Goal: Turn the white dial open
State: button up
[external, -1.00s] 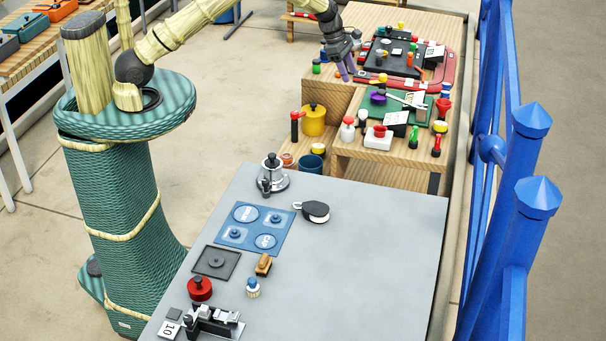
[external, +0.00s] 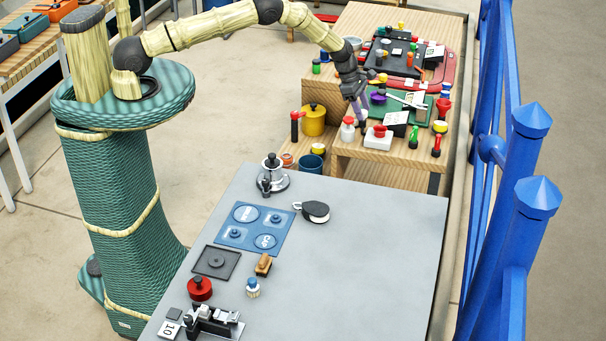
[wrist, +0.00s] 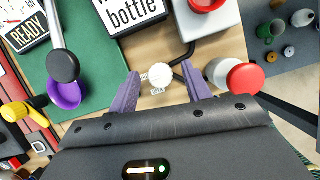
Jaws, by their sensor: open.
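The white dial (wrist: 159,76) is a small round knob on the wooden table top. In the wrist view it lies between the fingertips of my gripper (wrist: 160,73). A small label reading OPEN is just below it, and another small label is at its left. A dark bent rod runs from near the dial up and right. My gripper is open, with purple fingers on both sides of the dial; I see gaps at both sides. In the external view my gripper (external: 358,108) points down over the wooden table, and the dial is hard to make out behind its fingers.
A white bottle with a red cap (wrist: 245,77) stands close right of the right finger. A white box with a red button (external: 379,138) is nearby. A purple cup (wrist: 65,94) is on the green mat (wrist: 85,62) at left. A card reading "bottle" (wrist: 132,14) stands beyond the dial.

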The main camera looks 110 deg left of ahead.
jog(key=c, duration=1)
jog(key=shift+f+n, duration=0.1)
jog(key=shift+n, duration=0.3)
jog(key=shift+d+n+y+b, duration=0.15)
jog(key=shift+n+y+b, duration=0.5)
jog(key=shift+n, duration=0.45)
jog(key=n+y, duration=0.1)
jog(key=n, duration=0.2)
jog(key=shift+d+n, duration=0.1)
jog(key=shift+n, duration=0.2)
jog(key=n+p, duration=0.1)
jog(key=n+g+y, duration=0.1)
jog(key=n, duration=0.1)
jog(key=shift+w+y+p, duration=0.15)
jog(key=shift+y+p, duration=0.1)
jog(key=shift+p, duration=0.1)
jog(key=n, duration=0.2)
jog(key=n+g, duration=0.1)
jog(key=n, duration=0.1)
jog(key=shift+d+n+g+y, duration=0.1)
jog(key=shift+n+g+y, duration=0.2)
jog(key=shift+y, duration=0.1)
